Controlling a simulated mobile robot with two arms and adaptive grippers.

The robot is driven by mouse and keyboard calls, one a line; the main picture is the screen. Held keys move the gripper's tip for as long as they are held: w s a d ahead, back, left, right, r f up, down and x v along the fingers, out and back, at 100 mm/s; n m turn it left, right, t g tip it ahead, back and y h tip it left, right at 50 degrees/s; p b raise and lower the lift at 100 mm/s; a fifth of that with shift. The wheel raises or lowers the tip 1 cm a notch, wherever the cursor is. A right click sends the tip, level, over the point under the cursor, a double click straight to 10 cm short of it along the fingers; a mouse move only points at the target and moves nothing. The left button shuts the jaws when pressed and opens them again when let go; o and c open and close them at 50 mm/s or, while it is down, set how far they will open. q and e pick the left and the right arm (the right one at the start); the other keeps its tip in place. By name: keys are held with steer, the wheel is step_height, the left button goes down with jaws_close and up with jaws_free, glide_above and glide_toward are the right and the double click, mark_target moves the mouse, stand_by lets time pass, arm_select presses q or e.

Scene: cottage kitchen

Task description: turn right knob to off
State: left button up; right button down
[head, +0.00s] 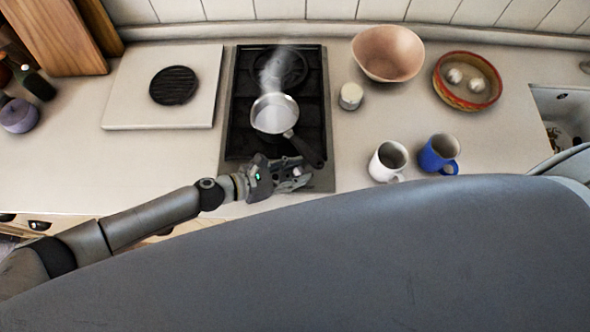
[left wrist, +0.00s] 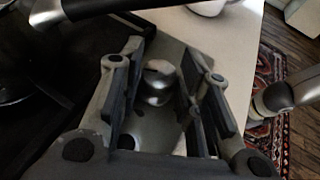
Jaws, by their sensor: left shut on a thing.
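The black cooktop (head: 238,120) has a metal front strip. A silver knob (left wrist: 158,78) on that strip sits between the fingers of my left gripper (head: 302,173) in the left wrist view. My left gripper is shut on this knob, at the right part of the strip. The fingers hide most of the knob in the head view, and I cannot read its setting. A steaming saucepan (head: 275,113) stands on the front burner, its dark handle (head: 307,150) pointing toward the gripper. My right gripper is out of view.
A white mug (head: 388,160) and a blue mug (head: 438,153) stand right of the cooktop. Behind them are a small jar (head: 351,96), a pink bowl (head: 388,54) and a patterned bowl (head: 467,81). A pale board with a black trivet (head: 173,85) lies left. The front left counter is clear.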

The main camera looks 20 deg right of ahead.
arm_select(q)
steer(key=shift+w, duration=0.1)
stand_by(0.5)
steer(key=o, duration=0.9)
steer(key=v, duration=1.2)
steer(key=shift+w, duration=0.15)
